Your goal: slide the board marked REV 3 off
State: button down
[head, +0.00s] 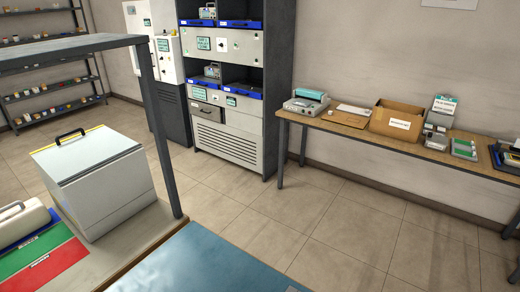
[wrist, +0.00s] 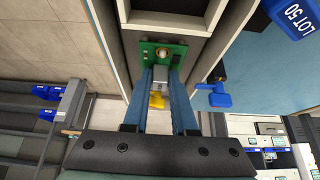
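A small green board (wrist: 151,49) with a round, light-coloured part on it shows at the top middle of the wrist view. No REV marking is readable on it. My gripper (wrist: 160,72) points at it with two blue fingers. The fingertips are at the board's near edge, and the board is wider than the gap between them. A small grey piece and a yellow piece (wrist: 157,101) show between the fingers. I cannot tell whether the fingers press on anything. My gripper is not in the head view.
In the wrist view, a pale open-framed box (wrist: 122,12) surrounds the board; a blue item (wrist: 213,96) is to its right. In the head view, a white lidded box (head: 95,185) stands left, beside a blue surface (head: 205,262). A side table (head: 345,127) holds a cardboard box (head: 397,122).

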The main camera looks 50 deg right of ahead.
jog(key=shift+a+f, duration=0.1)
dwell(0.6)
jog(key=shift+r+p, duration=2.35)
jog(key=shift+r, duration=0.15)
jog(key=shift+d+f, duration=0.1)
jog(key=shift+d, duration=0.1)
